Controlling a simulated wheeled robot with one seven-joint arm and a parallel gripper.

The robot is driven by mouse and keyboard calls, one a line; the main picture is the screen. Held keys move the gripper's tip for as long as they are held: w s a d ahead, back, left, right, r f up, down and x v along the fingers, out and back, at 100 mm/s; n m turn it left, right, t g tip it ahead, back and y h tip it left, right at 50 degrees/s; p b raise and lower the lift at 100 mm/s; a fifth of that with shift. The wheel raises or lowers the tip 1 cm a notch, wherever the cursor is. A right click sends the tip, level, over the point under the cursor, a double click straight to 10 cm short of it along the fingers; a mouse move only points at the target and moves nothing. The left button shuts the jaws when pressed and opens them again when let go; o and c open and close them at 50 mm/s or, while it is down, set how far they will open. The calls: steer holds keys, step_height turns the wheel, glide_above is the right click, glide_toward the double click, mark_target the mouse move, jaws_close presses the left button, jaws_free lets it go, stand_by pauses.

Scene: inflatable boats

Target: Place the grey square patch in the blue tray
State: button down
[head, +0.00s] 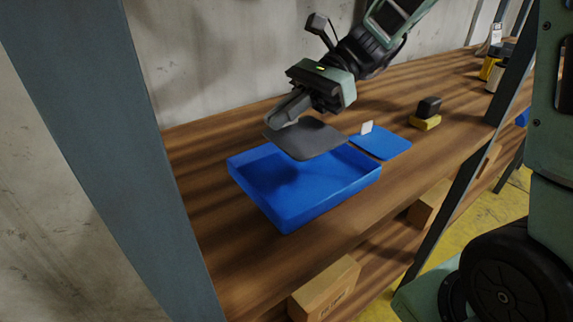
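The grey square patch (312,139) is a flat dark grey sheet with rounded corners. It is at the back edge of the blue tray (325,205), overlapping part of the tray in the picture, and seems to be held above it. My gripper (287,112) is at the patch's back left edge, its fingers close together and apparently pinching that edge. The fingertip contact is partly hidden by the fingers. The tray is shallow, and its visible floor holds only a shadow.
A blue patch (385,144) with a small white tag (366,127) lies right of the tray. A dark block on a yellow base (426,113) stands farther right. A wall runs behind the wooden shelf (440,145). Shelf posts (100,130) stand left and right. Cardboard boxes (325,288) sit below.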

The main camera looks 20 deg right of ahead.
mark_target(284, 166)
steer(key=shift+f+b, duration=0.65)
steer(key=shift+f, duration=2.95)
steer(key=shift+f, duration=0.1)
steer(key=c, duration=1.6)
jaws_free()
steer(key=shift+c, duration=0.2)
steer(key=shift+d+r, duration=0.15)
steer(key=shift+r, duration=0.05)
steer(key=p+v, duration=0.1)
steer(key=v, duration=1)
steer(key=shift+w+d, duration=0.1)
steer(key=shift+d, duration=0.2)
